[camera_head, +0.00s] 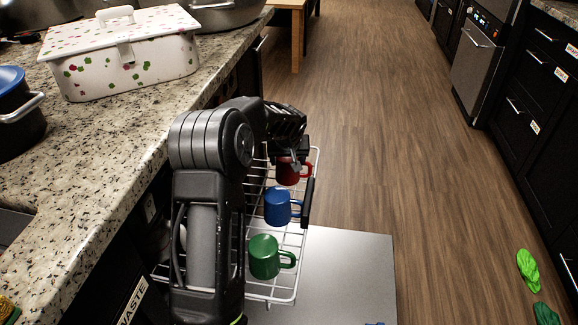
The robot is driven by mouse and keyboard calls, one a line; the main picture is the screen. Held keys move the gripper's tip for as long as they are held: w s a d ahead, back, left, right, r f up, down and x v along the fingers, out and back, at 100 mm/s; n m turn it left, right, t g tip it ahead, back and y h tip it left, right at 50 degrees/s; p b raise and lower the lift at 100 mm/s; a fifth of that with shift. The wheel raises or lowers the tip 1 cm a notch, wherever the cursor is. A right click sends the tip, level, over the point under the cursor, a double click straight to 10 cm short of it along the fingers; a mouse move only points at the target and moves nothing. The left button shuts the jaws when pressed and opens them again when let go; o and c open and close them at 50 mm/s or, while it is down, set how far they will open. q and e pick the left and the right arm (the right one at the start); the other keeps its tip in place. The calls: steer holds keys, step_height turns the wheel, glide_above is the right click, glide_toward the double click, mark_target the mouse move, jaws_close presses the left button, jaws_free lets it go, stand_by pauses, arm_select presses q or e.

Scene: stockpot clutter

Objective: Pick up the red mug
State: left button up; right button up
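The red mug (288,175) stands at the far end of a white wire rack (295,265), its handle toward the right. Its upper part is partly hidden by my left gripper (295,160). The gripper is at the mug's top, pointing down from above. I cannot tell whether its fingers touch the mug or are open or shut. My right gripper is not in view.
A blue mug (277,207) and a green mug (264,257) stand nearer in the same rack. A dark handle (308,204) lies along its right side. The granite counter (110,165), holding a spotted lidded box (130,65), borders the left. The wood floor (400,130) is mostly clear.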

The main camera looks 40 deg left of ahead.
arm_select(q)
steer(key=c, duration=1.2)
steer(key=shift+o, duration=0.2)
steer(key=shift+r, duration=0.15)
step_height(320, 180, up, 10)
steer(key=shift+f+p, duration=0.1)
steer(key=shift+p, duration=1.1)
